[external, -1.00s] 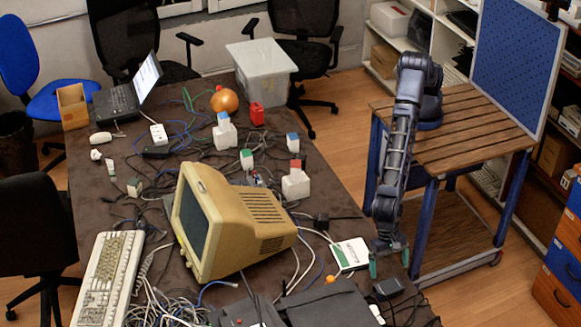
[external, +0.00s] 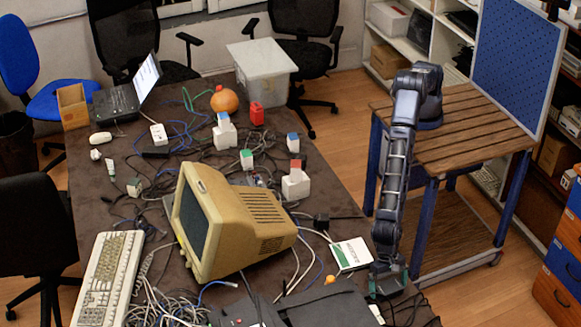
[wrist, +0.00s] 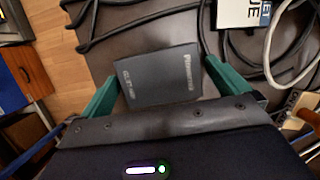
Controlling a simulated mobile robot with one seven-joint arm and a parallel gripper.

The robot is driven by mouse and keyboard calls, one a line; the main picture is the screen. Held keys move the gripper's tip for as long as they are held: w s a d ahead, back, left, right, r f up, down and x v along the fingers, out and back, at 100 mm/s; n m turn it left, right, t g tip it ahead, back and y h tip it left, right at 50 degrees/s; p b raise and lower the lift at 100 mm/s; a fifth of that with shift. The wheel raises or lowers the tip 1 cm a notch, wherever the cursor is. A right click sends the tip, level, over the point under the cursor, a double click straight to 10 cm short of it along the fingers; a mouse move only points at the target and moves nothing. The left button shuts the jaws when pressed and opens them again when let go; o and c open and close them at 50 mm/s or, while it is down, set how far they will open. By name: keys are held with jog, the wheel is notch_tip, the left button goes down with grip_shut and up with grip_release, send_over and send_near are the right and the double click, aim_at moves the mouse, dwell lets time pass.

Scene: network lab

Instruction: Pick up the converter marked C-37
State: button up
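A dark grey box-shaped converter (wrist: 157,78) lies on the table in the wrist view. It has pale print on its face, including a brand-like word at right; the small marking at left is too blurred to read surely as C-37. My gripper (wrist: 161,74) is open, with one green finger on each side of the box and its tips beside the box's near part. Whether the fingers touch it is unclear. In the external view my gripper (external: 388,282) is low over the table's right front edge and hides most of the box.
A white-and-green box (external: 350,254) lies just left of my gripper; its corner shows in the wrist view (wrist: 243,12). Black cables run beside the converter. Floor lies beyond the right edge.

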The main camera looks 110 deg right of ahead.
jog(key=c, duration=1)
jog(key=shift+r, duration=0.1)
jog(key=shift+c, duration=0.2)
